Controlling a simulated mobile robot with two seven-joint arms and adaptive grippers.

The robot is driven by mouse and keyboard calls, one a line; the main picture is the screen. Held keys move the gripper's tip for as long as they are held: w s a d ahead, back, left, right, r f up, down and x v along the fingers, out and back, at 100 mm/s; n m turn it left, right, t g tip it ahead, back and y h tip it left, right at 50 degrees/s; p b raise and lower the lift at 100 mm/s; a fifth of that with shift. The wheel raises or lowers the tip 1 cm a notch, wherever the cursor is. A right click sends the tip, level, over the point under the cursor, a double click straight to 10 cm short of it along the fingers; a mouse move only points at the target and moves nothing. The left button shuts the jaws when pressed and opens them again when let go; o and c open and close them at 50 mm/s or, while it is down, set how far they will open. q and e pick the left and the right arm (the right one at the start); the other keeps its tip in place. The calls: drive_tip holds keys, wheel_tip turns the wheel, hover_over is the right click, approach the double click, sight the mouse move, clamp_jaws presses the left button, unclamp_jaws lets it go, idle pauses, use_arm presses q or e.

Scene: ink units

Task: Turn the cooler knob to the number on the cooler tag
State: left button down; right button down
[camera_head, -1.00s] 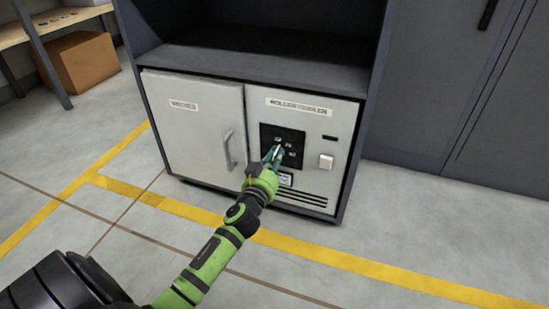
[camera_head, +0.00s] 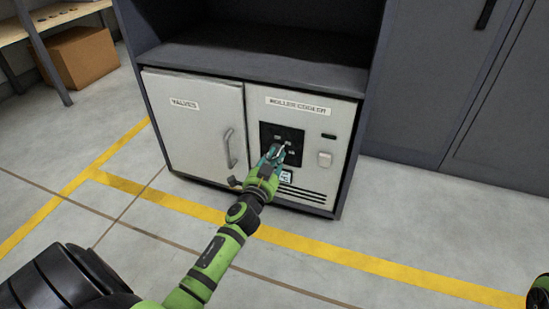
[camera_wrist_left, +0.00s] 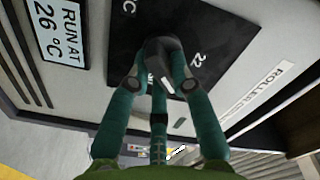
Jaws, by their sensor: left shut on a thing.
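The roller cooler panel (camera_head: 345,110) is the right front of the cabinet. On its black dial plate (camera_head: 268,129) is the dark knob (camera_wrist_left: 162,50), with a white mark near its edge. My left gripper (camera_head: 275,152) is shut on the knob; in the wrist view its teal fingers (camera_wrist_left: 160,75) lie on either side of it. "22" and "°C" show on the plate; its other numbers are hidden or too small to read. The cooler tag (camera_wrist_left: 60,32) reads "RUN AT 26 °C"; it also shows below the dial (camera_head: 286,176). My right gripper is not in view.
The valves door (camera_head: 195,125) with its handle (camera_head: 229,148) is shut, left of the panel. A white switch (camera_head: 325,159) is right of the dial. Above is an open shelf (camera_head: 260,62). The floor in front is clear, with yellow lines.

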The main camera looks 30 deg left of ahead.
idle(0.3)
use_arm(q)
drive_tip(key=c, duration=1.1)
unclamp_jaws()
drive_tip(key=v, duration=1.2)
